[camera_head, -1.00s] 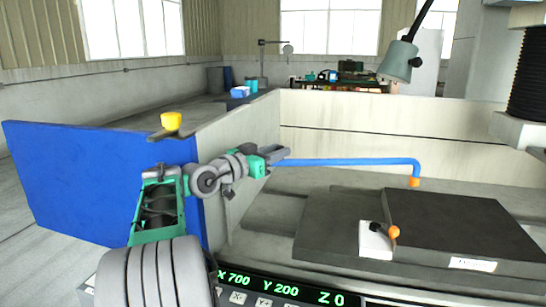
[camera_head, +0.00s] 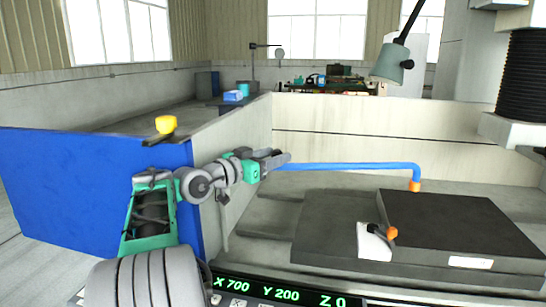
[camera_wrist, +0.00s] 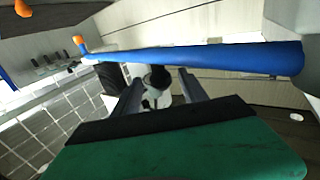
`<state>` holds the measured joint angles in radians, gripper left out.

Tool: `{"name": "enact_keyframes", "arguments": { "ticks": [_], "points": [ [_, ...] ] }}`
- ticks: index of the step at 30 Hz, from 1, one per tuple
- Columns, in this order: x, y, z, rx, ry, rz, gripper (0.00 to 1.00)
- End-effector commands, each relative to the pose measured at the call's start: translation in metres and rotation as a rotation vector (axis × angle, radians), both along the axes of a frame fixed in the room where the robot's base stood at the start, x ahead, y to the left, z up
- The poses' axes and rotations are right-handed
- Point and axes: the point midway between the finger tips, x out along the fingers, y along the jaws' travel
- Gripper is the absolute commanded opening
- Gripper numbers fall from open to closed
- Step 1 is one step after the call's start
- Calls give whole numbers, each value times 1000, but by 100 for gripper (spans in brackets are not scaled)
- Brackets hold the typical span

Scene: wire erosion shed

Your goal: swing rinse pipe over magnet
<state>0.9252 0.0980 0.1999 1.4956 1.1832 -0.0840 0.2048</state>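The blue rinse pipe (camera_head: 345,166) runs level to the right from my gripper and bends down to an orange nozzle (camera_head: 415,186). The nozzle hangs near the back left part of a dark flat block (camera_head: 460,225), which I take to be the magnet. My gripper (camera_head: 279,159) is at the pipe's left part. In the wrist view the pipe (camera_wrist: 200,58) crosses just beyond the two fingers (camera_wrist: 160,84), which stand apart with a gap between them. I cannot tell whether they touch the pipe. The pipe's left end is hidden behind my gripper in the head view.
A white piece (camera_head: 374,243) with an orange-tipped lever (camera_head: 390,232) is at the block's front left. A grey lamp (camera_head: 392,62) hangs above at the back. The blue panel (camera_head: 90,190) and pale tank wall (camera_head: 400,145) bound the space. A readout (camera_head: 280,287) is in front.

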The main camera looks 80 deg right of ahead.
Motion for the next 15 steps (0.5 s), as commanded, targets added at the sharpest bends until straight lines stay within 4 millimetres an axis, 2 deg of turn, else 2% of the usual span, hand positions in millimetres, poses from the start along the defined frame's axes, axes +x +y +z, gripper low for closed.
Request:
{"name": "enact_keyframes", "arguments": {
  "ticks": [8, 15],
  "points": [
    [5, 7, 0, -1, 0, 3, 50],
    [30, 48, 0, -2, -1, 5, 50]
  ]
}}
